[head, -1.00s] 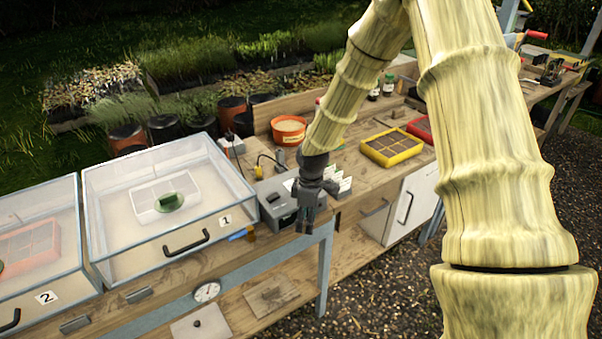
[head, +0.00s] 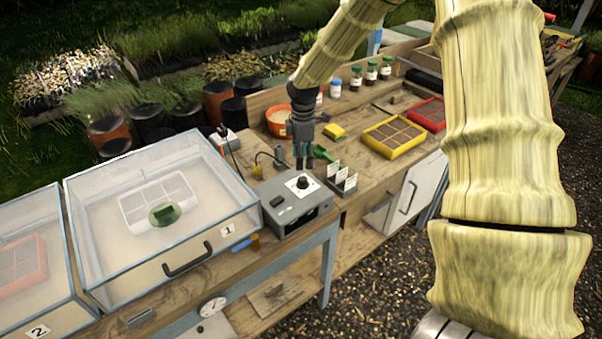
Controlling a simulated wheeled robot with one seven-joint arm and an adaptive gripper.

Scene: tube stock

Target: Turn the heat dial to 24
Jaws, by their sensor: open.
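The numbers around the dial are too small to read. My gripper (head: 303,167) is open and points down, just above and behind the dial in the picture. I cannot tell how large the gap is. No contact with the dial shows.
Clear cover 1 (head: 230,195) stands left of the box, with cover 2 (head: 30,290) beyond it. White label cards (head: 343,179) stand close on the right. A green scoop (head: 322,153), a yellow sponge (head: 334,131) and a yellow-framed tray (head: 395,137) lie farther right.

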